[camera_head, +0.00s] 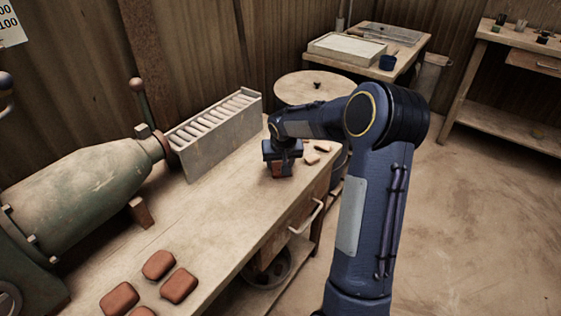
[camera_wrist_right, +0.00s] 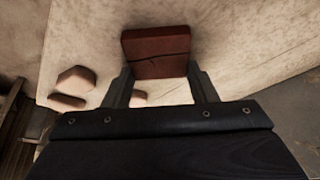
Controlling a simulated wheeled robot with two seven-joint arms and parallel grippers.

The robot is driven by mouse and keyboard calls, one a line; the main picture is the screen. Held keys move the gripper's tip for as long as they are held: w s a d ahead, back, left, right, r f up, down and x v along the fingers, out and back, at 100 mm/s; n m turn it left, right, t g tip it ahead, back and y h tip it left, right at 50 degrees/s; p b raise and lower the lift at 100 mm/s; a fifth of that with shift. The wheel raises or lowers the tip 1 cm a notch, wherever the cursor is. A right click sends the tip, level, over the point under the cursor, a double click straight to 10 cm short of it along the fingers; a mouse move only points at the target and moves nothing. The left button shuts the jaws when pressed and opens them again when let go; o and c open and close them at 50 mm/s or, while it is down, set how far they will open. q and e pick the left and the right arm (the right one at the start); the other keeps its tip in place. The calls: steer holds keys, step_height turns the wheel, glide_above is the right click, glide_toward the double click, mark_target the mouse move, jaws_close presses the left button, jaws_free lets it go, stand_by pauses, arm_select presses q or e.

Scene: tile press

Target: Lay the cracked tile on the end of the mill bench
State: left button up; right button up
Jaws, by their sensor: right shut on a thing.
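My right gripper (camera_head: 281,166) is over the far end of the mill bench (camera_head: 222,205), pointing down. It is shut on the cracked tile (camera_head: 279,170), of which only a small red-brown part shows in the head view. In the right wrist view the tile (camera_wrist_right: 155,45) sits between the two fingers (camera_wrist_right: 162,82), and a dark crack line runs across it. The bench top lies close beneath it; I cannot tell whether the tile touches it. My left gripper is not in view.
Pale and reddish pieces (camera_head: 311,158) lie on the bench just right of the gripper. A slotted grey rack (camera_head: 215,135) stands behind, left of it. A green mill (camera_head: 85,195) fills the left. Several red tiles (camera_head: 158,265) lie at the near end. The bench middle is clear.

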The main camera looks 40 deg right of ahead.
steer(key=o, duration=1)
steer(key=shift+f, duration=0.1)
steer(key=shift+r, duration=0.2)
steer(key=shift+s+r+p, duration=0.1)
steer(key=shift+r+p, duration=0.2)
steer(key=p+v, duration=0.1)
steer(key=v, duration=1)
steer(key=s+a+n+t+y, duration=0.1)
steer(key=s+a+n+y, duration=0.3)
steer(key=s+a, duration=1.7)
steer(key=s+y, duration=0.2)
steer(key=s, duration=0.2)
steer(key=shift+s+t, duration=0.2)
steer(key=shift+t, duration=0.2)
steer(key=shift+a+r, duration=0.1)
steer(key=shift+r, duration=0.05)
